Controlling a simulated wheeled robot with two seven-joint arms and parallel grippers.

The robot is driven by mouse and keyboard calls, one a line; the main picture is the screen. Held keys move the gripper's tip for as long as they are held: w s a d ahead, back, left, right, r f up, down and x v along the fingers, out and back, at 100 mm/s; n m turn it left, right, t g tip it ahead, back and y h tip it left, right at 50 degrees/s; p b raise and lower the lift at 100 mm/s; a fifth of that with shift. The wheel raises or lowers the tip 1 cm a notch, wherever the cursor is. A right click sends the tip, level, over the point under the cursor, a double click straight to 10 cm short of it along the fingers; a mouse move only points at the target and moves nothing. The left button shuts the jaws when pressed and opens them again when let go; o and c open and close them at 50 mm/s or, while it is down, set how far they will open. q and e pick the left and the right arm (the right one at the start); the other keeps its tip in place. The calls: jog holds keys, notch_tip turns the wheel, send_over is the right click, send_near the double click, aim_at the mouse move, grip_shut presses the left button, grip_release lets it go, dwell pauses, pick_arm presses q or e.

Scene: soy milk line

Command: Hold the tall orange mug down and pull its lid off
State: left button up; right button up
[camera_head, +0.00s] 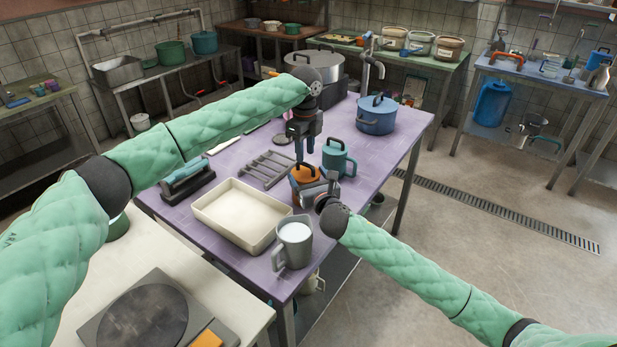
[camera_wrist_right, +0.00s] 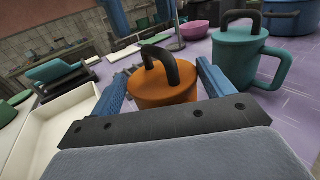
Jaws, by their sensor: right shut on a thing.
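The tall orange mug (camera_head: 305,173) stands on the purple table, partly hidden by my right gripper. Its orange lid with a dark arched handle (camera_wrist_right: 168,68) is on top in the right wrist view. My right gripper (camera_head: 304,180) is shut on the mug from the near side, one blue finger on each side; the fingers also show in the right wrist view (camera_wrist_right: 163,85). My left gripper (camera_head: 305,153) points down just above the lid, apart from it. Its two blue fingers look open with nothing between them.
A teal lidded mug (camera_head: 336,157) stands close behind to the right; it is also in the right wrist view (camera_wrist_right: 238,50). A cream tray (camera_head: 212,226) and a grey pitcher of white liquid (camera_head: 295,238) are in front. A metal rack (camera_head: 265,168) lies left. A blue pot (camera_head: 377,118) stands farther back.

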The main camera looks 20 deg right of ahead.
aim_at(305, 163)
pick_arm(q)
jog(key=shift+f, duration=1.55)
grip_shut()
